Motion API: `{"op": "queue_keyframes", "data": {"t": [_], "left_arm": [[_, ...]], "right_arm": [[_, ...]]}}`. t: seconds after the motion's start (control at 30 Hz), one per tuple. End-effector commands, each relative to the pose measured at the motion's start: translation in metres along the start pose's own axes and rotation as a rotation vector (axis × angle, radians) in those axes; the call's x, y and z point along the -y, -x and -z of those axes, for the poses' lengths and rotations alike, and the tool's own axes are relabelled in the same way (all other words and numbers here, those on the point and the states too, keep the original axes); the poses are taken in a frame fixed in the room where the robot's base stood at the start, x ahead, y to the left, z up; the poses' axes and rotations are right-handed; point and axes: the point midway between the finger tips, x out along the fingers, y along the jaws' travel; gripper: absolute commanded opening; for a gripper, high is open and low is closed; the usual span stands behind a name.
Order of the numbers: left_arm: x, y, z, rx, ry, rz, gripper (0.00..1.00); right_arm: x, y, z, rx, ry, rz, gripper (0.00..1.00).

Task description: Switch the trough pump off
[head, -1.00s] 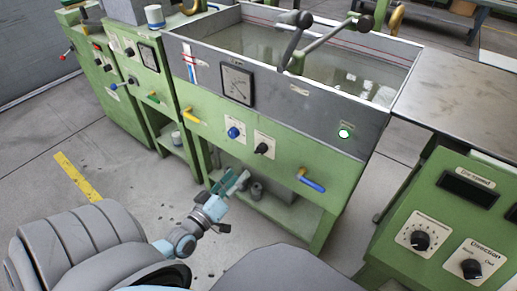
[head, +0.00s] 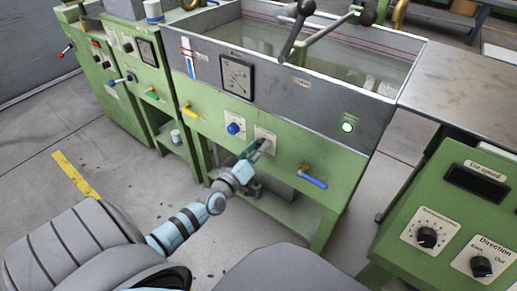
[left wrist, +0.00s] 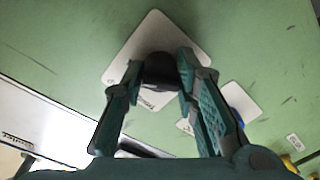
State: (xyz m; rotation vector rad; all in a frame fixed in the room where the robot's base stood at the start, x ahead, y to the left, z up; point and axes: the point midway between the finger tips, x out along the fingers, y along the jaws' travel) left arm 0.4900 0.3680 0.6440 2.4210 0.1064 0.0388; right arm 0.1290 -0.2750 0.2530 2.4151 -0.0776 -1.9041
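The trough (head: 300,60) is a grey water-filled tank on a green frame. Its front has a black knob on a pale label plate (head: 265,135), mostly hidden by my left gripper in the head view. In the left wrist view the black knob (left wrist: 160,72) sits between the fingertips of my left gripper (left wrist: 158,92), one finger on each side. The fingers are apart; I cannot tell whether they touch the knob. In the head view my left gripper (head: 258,149) reaches the panel there. A green lamp (head: 347,127) is lit. My right gripper is not in view.
A blue knob (head: 234,128) is just left of the black one. A yellow valve handle (head: 188,111) and a blue-handled valve (head: 313,180) stick out of the panel. A green control console (head: 450,220) stands at the right.

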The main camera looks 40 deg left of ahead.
Motion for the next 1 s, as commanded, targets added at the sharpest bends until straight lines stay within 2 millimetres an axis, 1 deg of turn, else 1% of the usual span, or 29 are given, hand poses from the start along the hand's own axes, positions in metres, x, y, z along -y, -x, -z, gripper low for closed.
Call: {"op": "queue_keyframes", "data": {"t": [0.03,0.1,0.13,0.37,0.57,0.77,1.0], "left_arm": [[-0.0003,0.0001,0.0001,0.000,0.000,-0.001,0.14],[-0.0003,0.0001,0.0001,0.000,0.000,-0.001,0.03],[-0.0003,0.0001,0.0001,0.000,0.000,-0.001,0.00],[-0.0004,0.0002,0.0002,0.000,0.015,0.000,0.00],[-0.0005,0.0002,0.0006,0.003,0.082,0.003,0.00],[-0.0008,0.0002,0.0013,0.009,0.214,0.009,0.00],[-0.0008,0.0002,0.0017,0.020,0.432,0.018,0.00]], "right_arm": [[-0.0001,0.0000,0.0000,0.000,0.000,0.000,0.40],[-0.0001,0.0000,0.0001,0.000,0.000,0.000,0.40],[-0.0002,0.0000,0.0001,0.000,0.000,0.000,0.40],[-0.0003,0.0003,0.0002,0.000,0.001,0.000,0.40],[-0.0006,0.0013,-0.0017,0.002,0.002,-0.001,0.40],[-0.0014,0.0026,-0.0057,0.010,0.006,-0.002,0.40],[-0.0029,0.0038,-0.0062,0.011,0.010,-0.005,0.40]]}}
